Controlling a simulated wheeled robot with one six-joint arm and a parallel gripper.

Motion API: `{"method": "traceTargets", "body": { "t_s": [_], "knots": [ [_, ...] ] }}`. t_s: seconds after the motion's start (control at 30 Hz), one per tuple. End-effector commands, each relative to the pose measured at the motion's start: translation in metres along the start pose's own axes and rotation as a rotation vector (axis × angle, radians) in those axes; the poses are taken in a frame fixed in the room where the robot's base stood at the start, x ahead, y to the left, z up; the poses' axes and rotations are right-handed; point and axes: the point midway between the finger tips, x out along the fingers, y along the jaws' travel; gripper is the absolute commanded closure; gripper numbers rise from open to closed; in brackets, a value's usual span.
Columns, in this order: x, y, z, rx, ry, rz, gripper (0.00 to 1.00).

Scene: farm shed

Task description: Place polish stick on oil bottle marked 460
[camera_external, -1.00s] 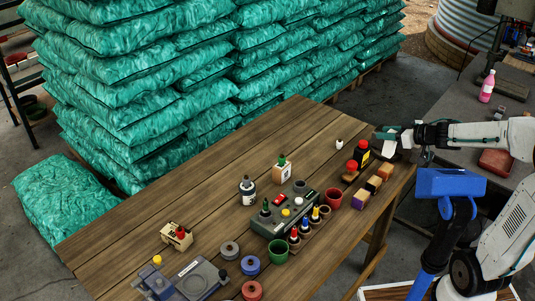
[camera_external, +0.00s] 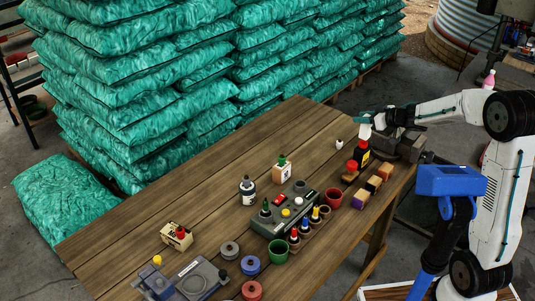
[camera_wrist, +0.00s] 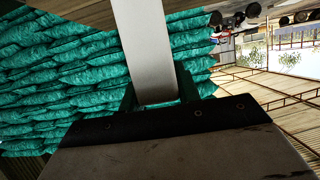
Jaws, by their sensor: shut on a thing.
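My gripper (camera_external: 368,119) is above the far right end of the wooden table, shut on a pale stick. The stick (camera_external: 365,132) hangs from the fingers, its lower end close over the black bottle with a yellow label (camera_external: 362,156); I cannot tell whether they touch. In the wrist view the stick (camera_wrist: 145,45) is a long light-grey bar between the green fingers of my gripper (camera_wrist: 157,102). No marking 460 is readable on any bottle.
A red-topped item (camera_external: 351,166) stands beside the black bottle. A small white item (camera_external: 339,143) is left of the stick. The table's far left is clear.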

Motion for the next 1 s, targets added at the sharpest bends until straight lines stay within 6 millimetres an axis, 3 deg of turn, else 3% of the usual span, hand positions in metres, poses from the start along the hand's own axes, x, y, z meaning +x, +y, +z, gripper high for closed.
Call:
{"method": "traceTargets", "body": {
  "t_s": [0.13,0.53,0.57,0.63,1.0],
  "knots": [
    [0.006,0.0,0.016,0.001,0.0,-0.001,0.93],
    [0.008,0.0,0.02,0.001,0.0,0.0,0.93],
    [0.008,0.0,0.02,0.0,0.0,0.0,0.62],
    [0.008,0.0,0.02,0.0,0.0,0.0,0.46],
    [0.004,0.0,0.016,-0.002,0.001,0.001,0.46]
  ]
}}
